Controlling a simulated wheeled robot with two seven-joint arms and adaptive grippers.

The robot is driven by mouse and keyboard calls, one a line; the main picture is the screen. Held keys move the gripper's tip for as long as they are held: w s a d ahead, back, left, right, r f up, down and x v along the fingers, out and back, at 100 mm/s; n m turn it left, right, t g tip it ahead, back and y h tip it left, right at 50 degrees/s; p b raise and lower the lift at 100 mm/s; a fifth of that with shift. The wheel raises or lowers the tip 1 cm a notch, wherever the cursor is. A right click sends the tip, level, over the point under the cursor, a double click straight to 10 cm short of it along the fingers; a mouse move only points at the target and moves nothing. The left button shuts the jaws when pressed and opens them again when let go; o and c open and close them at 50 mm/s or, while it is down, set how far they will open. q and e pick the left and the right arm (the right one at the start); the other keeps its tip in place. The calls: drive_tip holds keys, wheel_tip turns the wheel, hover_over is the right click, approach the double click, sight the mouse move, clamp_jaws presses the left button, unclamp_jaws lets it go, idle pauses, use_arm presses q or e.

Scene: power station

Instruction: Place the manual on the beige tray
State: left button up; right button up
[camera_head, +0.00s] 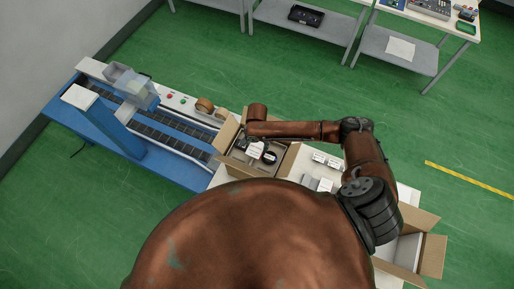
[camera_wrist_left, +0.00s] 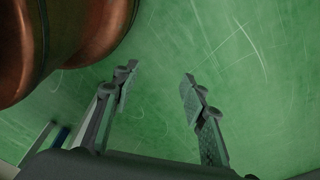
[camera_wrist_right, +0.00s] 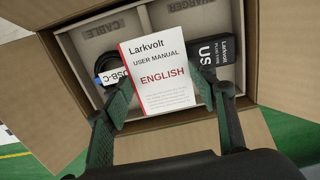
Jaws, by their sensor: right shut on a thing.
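The manual (camera_wrist_right: 158,82), a white booklet reading "Larkvolt USER MANUAL ENGLISH", is gripped between the fingers of my right gripper (camera_wrist_right: 163,95). It is over the beige tray (camera_wrist_right: 182,22) inside an open cardboard box (camera_wrist_right: 262,50); whether it touches the tray is unclear. The tray has compartments marked CABLE and CHARGER. A dark cable with a USB-C label (camera_wrist_right: 116,76) lies in the left one, and a black charger (camera_wrist_right: 226,64) in the right one, both partly hidden by the manual. My left gripper (camera_wrist_left: 157,80) is open and empty above the green floor.
In the head view, the blue conveyor machine (camera_head: 125,135) stands left of the box. White items (camera_head: 325,160) lie on the table to its right. Another open carton (camera_head: 432,255) is at the lower right. Grey shelves (camera_head: 400,60) stand at the back.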

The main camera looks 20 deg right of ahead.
sight(257, 148)
wheel_tip(257, 148, down, 2)
drive_tip(key=shift+s+f, duration=0.15)
drive_tip(key=shift+f, duration=0.3)
drive_tip(key=o, duration=1.1)
use_arm(q)
drive_tip(key=shift+s, duration=0.55)
drive_tip(key=shift+s, duration=0.1)
